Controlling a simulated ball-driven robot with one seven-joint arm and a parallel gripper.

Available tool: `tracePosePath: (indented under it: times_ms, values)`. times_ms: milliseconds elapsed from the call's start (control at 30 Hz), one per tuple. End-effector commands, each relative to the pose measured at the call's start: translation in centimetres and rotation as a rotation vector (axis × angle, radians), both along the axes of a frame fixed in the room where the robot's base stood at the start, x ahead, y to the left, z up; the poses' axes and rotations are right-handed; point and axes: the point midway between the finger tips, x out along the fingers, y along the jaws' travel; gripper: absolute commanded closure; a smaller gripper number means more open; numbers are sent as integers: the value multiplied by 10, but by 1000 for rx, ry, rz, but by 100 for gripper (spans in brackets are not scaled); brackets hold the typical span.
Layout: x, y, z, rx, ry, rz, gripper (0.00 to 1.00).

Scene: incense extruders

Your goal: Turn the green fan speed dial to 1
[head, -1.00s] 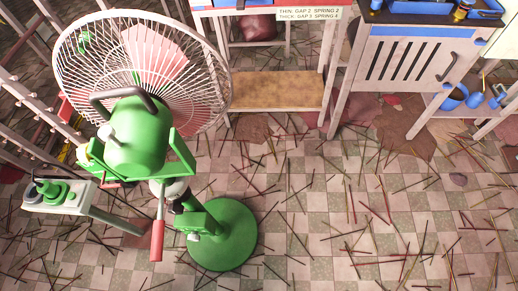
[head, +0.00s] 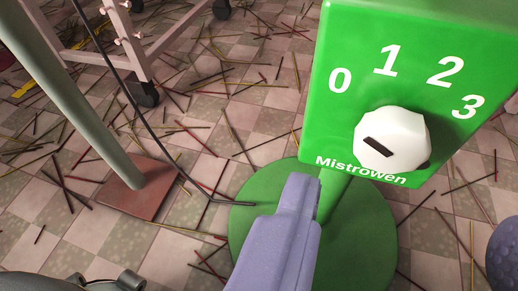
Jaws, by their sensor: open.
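The fan's green control box (head: 420,30) fills the upper right of the head view. Its face carries the white numbers 0, 1, 2 and 3 in an arc and the word "Mistrowen". The white faceted dial (head: 405,130) sits below the numbers. A short black mark lies on the lower left of the dial, slanting up to the left; which number it stands for is hard to tell. My gripper (head: 402,205) is open, with one lavender finger below left of the dial and the other partly cut off at the right edge. Neither finger visibly touches the dial.
The round green fan base (head: 360,240) stands on the tiled floor below the box. A dark cable (head: 145,115) runs down to it. A grey-green post (head: 75,100) on a rusty plate (head: 140,195) stands left. Thin sticks litter the floor.

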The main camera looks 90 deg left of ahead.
Motion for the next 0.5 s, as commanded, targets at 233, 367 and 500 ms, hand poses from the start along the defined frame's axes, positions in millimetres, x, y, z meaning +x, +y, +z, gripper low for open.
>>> tracePosePath:
  times_ms: [233, 367, 500]
  values:
    - [18, 37, -20, 0, -2, 0, 36]
    - [24, 48, -24, -1, -3, 0, 36]
    - [26, 52, -24, -1, -2, -1, 36]
